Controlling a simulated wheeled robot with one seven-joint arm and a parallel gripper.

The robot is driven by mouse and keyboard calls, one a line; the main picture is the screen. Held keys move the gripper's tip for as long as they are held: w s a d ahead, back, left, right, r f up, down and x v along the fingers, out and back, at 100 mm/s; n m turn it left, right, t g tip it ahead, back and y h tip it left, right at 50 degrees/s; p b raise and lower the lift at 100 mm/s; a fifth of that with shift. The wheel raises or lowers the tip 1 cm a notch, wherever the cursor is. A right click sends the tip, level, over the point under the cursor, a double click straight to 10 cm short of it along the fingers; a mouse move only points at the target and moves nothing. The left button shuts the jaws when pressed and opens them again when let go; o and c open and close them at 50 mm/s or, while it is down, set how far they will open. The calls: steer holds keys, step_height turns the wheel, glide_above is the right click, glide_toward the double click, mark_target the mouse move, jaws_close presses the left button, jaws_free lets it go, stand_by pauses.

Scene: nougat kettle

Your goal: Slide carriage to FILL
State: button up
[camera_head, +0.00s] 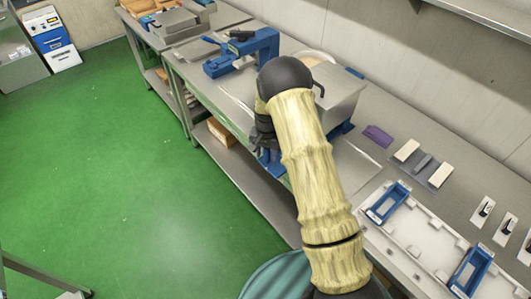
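I cannot make out which part is the carriage, and no FILL mark can be read. A blue press-like device (243,50) stands on the steel bench. A grey metal box (338,98) stands to the right of my arm, with blue parts at its base. My tan arm reaches up the middle and bends at a black joint, hiding part of the bench and box. My gripper (264,140) is around the dark parts beside the bench's front edge, next to something blue. Its fingers are mostly hidden, so I cannot tell whether they are open or hold anything.
A white tray (410,245) at right holds a blue frame (388,203) and another blue frame (470,270). A purple block (378,136) and pale blocks (440,175) lie behind it. A cardboard box (222,132) sits on the lower shelf. The green floor (110,180) at left is clear.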

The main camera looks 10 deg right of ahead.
steer(key=shift+d, duration=0.15)
steer(key=shift+r+b, duration=0.3)
steer(key=shift+r, duration=0.45)
step_height(320, 180, up, 16)
steer(key=b, duration=0.3)
steer(key=shift+b, duration=0.3)
steer(key=s+d+n+t, duration=0.1)
steer(key=s+d+n, duration=0.1)
steer(key=s, duration=1.1)
steer(key=s+d+n+t, duration=0.1)
steer(key=s+d+n, duration=0.2)
steer(key=s, duration=0.9)
steer(key=shift+s+d+t, duration=0.2)
steer(key=shift+s+t, duration=0.1)
steer(key=shift+s, duration=0.05)
